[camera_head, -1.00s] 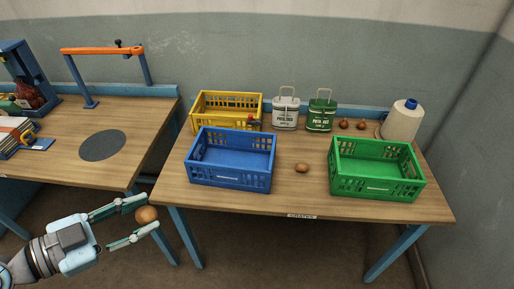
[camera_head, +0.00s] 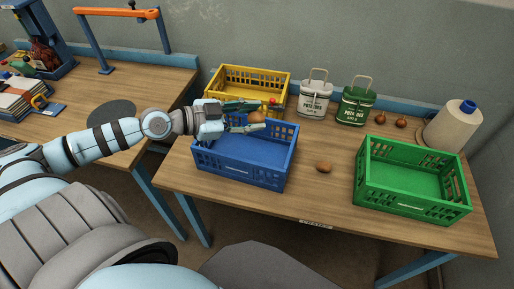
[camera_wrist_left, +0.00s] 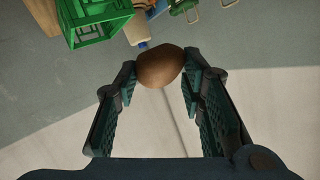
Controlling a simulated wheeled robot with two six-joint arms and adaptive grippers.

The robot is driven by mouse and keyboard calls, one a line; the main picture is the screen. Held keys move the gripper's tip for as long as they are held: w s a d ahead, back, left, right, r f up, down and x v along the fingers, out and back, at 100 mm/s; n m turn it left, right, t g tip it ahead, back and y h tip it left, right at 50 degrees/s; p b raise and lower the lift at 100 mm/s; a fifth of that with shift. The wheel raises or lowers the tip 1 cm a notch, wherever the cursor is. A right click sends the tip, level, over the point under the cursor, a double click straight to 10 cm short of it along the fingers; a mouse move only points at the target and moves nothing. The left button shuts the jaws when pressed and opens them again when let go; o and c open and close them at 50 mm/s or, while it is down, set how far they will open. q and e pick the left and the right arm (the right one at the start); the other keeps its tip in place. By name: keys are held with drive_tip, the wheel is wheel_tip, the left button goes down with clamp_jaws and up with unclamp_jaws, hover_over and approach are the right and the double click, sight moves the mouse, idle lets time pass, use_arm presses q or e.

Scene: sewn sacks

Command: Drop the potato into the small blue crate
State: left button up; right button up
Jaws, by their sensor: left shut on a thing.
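My left gripper (camera_head: 243,118) is shut on a brown potato (camera_head: 257,117), held over the back part of the blue crate (camera_head: 240,174). The potato also shows between the fingertips in the left wrist view (camera_wrist_left: 160,67). The blue crate stands on the table, and the part of its floor that shows looks empty. The gripper and forearm hide part of its back and left rim. A second potato (camera_head: 324,167) lies on the table between the blue and green crates. My right gripper is not in view.
A yellow crate (camera_head: 270,79) stands behind the blue one, and a green crate (camera_head: 413,206) stands to the right. The table front is mostly clear.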

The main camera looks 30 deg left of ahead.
use_arm(q)
drive_tip(key=w+a+f+n+t+y+b, duration=0.1)
drive_tip(key=w+a+f+n+y+b, duration=0.1)
drive_tip(key=a+f+b, duration=0.4)
wheel_tip(320, 180, down, 3)
drive_tip(key=shift+w+a+r+t+y, duration=0.2)
drive_tip(key=shift+w+a+t+y, duration=0.1)
drive_tip(key=shift+w+a, duration=0.55)
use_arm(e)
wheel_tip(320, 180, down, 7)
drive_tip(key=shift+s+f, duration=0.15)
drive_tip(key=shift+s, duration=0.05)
use_arm(q)
drive_tip(key=o, duration=1.1)
drive_tip(key=shift+s, duration=0.1)
drive_tip(key=shift+o, duration=0.2)
